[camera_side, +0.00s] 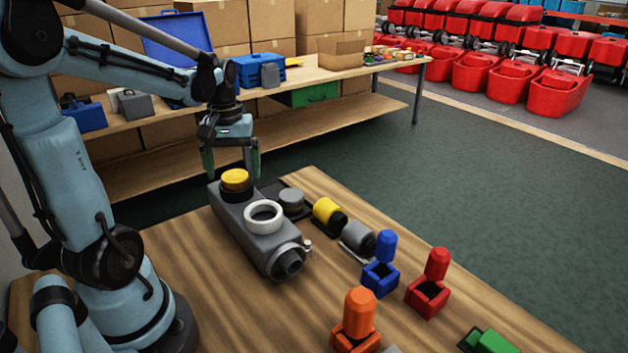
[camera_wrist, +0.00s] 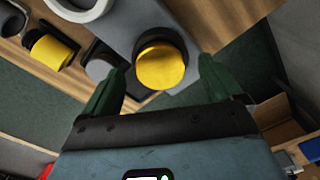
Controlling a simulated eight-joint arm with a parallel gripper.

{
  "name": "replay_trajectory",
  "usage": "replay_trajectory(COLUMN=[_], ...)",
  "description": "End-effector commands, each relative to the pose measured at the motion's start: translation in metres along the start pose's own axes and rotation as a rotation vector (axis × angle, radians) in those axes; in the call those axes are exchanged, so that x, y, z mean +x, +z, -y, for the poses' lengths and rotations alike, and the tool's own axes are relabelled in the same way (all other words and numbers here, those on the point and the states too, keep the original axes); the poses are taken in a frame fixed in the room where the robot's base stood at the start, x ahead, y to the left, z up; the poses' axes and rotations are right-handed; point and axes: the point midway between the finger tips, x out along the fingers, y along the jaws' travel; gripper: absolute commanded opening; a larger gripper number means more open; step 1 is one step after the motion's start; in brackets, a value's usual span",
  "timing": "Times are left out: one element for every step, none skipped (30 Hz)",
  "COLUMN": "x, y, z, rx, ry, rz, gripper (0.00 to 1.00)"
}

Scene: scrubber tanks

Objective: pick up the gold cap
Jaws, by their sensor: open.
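The gold cap (camera_side: 235,178) is a yellow disc in a black collar on top of the far end of the grey tank (camera_side: 246,225). It also shows in the wrist view (camera_wrist: 160,66), just beyond my fingertips and between their lines. My gripper (camera_side: 231,168) is open above that end of the tank, with its two green fingers pointing down. One finger is on each side of the cap in the side view. The fingers (camera_wrist: 160,78) hold nothing, and I see no contact with the cap.
A white ring (camera_side: 264,215) stands on the same tank. A yellow-and-black cylinder (camera_side: 328,213) and grey cylinders lie to its right. Blue (camera_side: 381,273), red (camera_side: 430,290) and orange (camera_side: 357,320) pieces stand at the front. A workbench (camera_side: 300,80) stands behind.

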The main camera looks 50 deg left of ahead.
Motion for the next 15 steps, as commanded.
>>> replay_trajectory(x=[0.0050, 0.0071, 0.0096, 0.0110, 0.0120, 0.0128, 0.0132, 0.0133, 0.0134, 0.0133, 0.0133, 0.0132, 0.0132, 0.0132, 0.0131], y=[-0.0003, -0.0002, 0.0000, 0.0001, 0.0002, 0.0002, 0.0002, 0.0003, 0.0003, 0.0003, 0.0003, 0.0003, 0.0003, 0.0003, 0.0003], z=[-0.0002, -0.0002, -0.0001, 0.0000, 0.0000, 0.0000, 0.0000, 0.0000, -0.0001, -0.0001, -0.0001, -0.0001, -0.0001, -0.0001, -0.0001], rx=[0.000, 0.000, -0.001, -0.001, -0.001, -0.001, -0.001, -0.001, -0.001, -0.001, -0.001, -0.001, -0.001, -0.001, -0.001], ry=[0.000, 0.000, -0.001, -0.001, -0.001, -0.001, -0.001, -0.001, -0.001, -0.001, -0.001, -0.001, -0.001, -0.001, -0.001], rz=[-0.001, -0.001, -0.002, -0.002, -0.002, -0.002, -0.002, -0.002, -0.002, -0.002, -0.002, -0.002, -0.002, -0.002, -0.002], gripper=[0.92, 0.92, 0.92, 0.92, 0.92, 0.92, 0.92, 0.92, 0.92, 0.92, 0.92, 0.92, 0.92, 0.88, 0.82])
